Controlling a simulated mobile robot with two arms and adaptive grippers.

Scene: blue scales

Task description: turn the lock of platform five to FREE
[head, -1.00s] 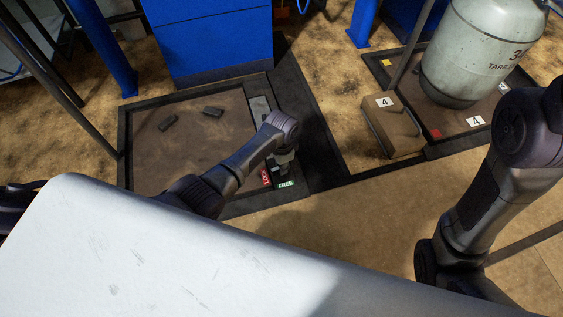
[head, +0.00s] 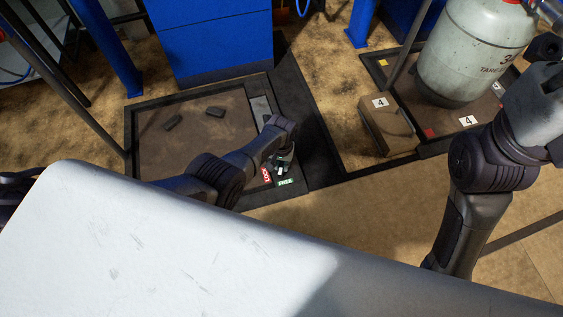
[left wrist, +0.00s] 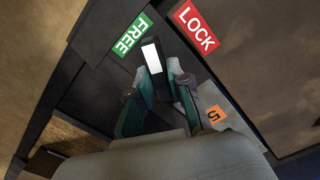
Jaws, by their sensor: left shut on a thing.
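Platform five is the brown plate (head: 190,135) in a dark frame at left centre in the head view; an orange 5 tag (left wrist: 212,115) shows in the left wrist view. Its lock has a red LOCK label (head: 265,175) and a green FREE label (head: 285,182); both labels show in the left wrist view, LOCK (left wrist: 196,27) and FREE (left wrist: 132,35). A dark lever with a white stripe (left wrist: 151,57) points between the labels, nearer FREE. My left gripper (left wrist: 160,88) is shut on the lever. In the head view my left gripper (head: 282,157) is partly hidden by its wrist.
Two dark blocks (head: 172,123) lie on platform five. A blue cabinet (head: 210,40) stands behind it. At right a grey gas cylinder (head: 460,60) stands on platform four, beside a brown box (head: 387,125) tagged 4. A white surface (head: 150,240) fills the lower front.

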